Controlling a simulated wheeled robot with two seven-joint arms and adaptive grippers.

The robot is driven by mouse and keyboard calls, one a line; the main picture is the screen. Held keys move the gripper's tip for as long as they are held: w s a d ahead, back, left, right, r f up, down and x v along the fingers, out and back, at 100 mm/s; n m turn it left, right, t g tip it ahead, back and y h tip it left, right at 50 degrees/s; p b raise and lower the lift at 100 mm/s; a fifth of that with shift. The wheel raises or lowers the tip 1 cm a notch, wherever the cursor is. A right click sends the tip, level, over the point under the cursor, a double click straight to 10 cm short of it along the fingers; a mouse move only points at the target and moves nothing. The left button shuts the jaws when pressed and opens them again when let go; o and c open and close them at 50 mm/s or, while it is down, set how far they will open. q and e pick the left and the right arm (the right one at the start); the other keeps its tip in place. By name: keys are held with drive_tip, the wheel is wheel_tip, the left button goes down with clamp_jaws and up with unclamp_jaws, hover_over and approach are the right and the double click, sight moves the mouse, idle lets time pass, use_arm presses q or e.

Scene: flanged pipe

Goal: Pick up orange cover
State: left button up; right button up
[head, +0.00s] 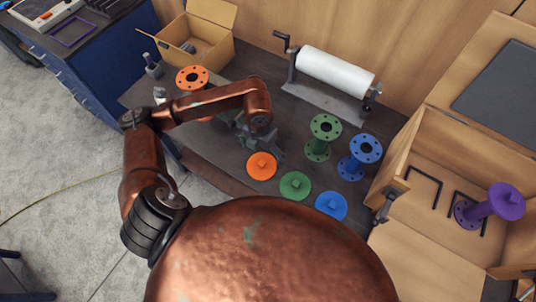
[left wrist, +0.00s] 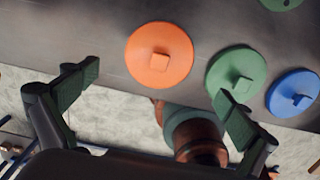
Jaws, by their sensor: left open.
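The orange cover (head: 262,166) is a flat round disc with a small square knob, lying on the dark workbench top. My left gripper (head: 248,140) is just behind it in the head view, partly hidden by my arm. In the left wrist view, the orange cover (left wrist: 159,54) lies beyond the two spread fingers, roughly centred between them. My left gripper (left wrist: 155,88) is open and empty, apart from the cover. My right gripper does not show.
A green cover (head: 295,186) and a blue cover (head: 331,206) lie to the right. Green (head: 318,137), blue (head: 360,157) and orange (head: 192,78) flanged pipes stand behind. A paper roll (head: 336,71) is at the back. A wooden crate (head: 440,150) holding a purple pipe (head: 489,206) stands right.

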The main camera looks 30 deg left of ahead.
sight(261, 163)
use_arm(q)
drive_tip(key=shift+w+a+f, duration=0.1)
drive_tip(key=shift+w+f, duration=0.1)
drive_tip(key=shift+w, duration=0.15)
drive_tip(key=shift+f, duration=0.4)
drive_tip(key=f, duration=0.3)
drive_tip(key=shift+s+f+p, duration=0.3)
drive_tip(key=shift+f+p, duration=0.05)
drive_tip(key=shift+f, duration=0.05)
wheel_tip(261, 163, down, 3)
drive_tip(key=shift+s+r, duration=0.1)
drive_tip(key=shift+r, duration=0.1)
drive_tip(key=c, duration=1.5)
drive_tip(key=shift+s+f, duration=0.1)
drive_tip(key=shift+c, duration=1.2)
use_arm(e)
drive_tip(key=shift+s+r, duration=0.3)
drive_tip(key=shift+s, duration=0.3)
use_arm(q)
drive_tip(key=shift+f, duration=0.1)
